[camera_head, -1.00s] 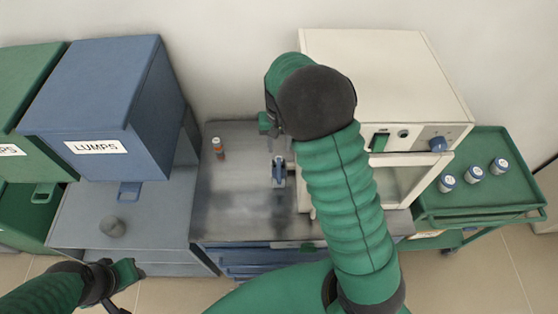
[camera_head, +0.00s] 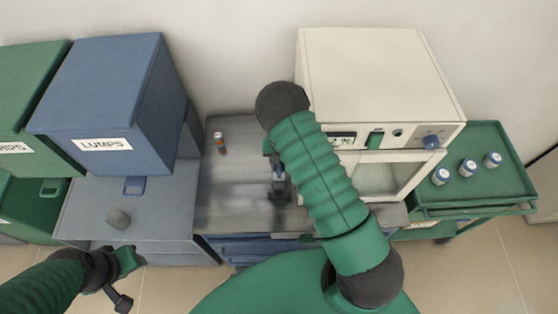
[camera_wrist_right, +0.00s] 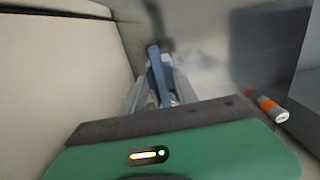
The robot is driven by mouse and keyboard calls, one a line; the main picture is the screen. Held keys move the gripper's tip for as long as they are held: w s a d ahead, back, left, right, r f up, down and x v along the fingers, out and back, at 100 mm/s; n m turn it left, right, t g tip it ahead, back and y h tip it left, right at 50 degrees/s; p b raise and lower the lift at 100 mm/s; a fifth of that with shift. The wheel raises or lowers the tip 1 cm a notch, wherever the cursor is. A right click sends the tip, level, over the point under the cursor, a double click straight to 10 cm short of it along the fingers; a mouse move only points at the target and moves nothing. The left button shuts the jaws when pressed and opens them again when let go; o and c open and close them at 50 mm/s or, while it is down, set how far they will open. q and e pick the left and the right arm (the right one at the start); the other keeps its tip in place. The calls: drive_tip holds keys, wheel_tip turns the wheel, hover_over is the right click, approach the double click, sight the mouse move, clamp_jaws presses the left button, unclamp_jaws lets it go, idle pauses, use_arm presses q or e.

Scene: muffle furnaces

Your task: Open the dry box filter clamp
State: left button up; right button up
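A small clamp with a blue lever (camera_head: 279,188) stands on the grey metal bench top, left of the cream furnace. In the right wrist view its blue lever (camera_wrist_right: 159,74) stands up between two light grey prongs, just beyond the dark edge of my gripper body. I cannot tell whether these prongs are my fingers or clamp parts. My right gripper (camera_head: 270,152) is above and just behind the clamp, partly hidden by my arm. Contact and finger opening are unclear. My left gripper (camera_head: 122,278) is low at the left, away from the clamp, with nothing visible in it.
The cream furnace (camera_head: 375,75) stands close on the right. A blue box labelled LUMPS (camera_head: 100,95) is farther left. A green cart (camera_head: 480,190) with several jars is at the right.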

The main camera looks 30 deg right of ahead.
drive_tip(key=shift+a, duration=0.1)
clamp_jaws()
drive_tip(key=shift+m, duration=0.3)
drive_tip(key=shift+w+f+m+b, duration=0.1)
drive_tip(key=shift+m+b, duration=0.55)
drive_tip(key=shift+m, duration=0.55)
drive_tip(key=m, duration=0.3)
drive_tip(key=shift+w+a+m+b, duration=0.1)
drive_tip(key=shift+m+b, duration=0.3)
drive_tip(key=m, duration=0.5)
drive_tip(key=shift+w, duration=0.15)
drive_tip(key=m, duration=0.6)
drive_tip(key=shift+w+r, duration=0.15)
drive_tip(key=shift+r, duration=0.05)
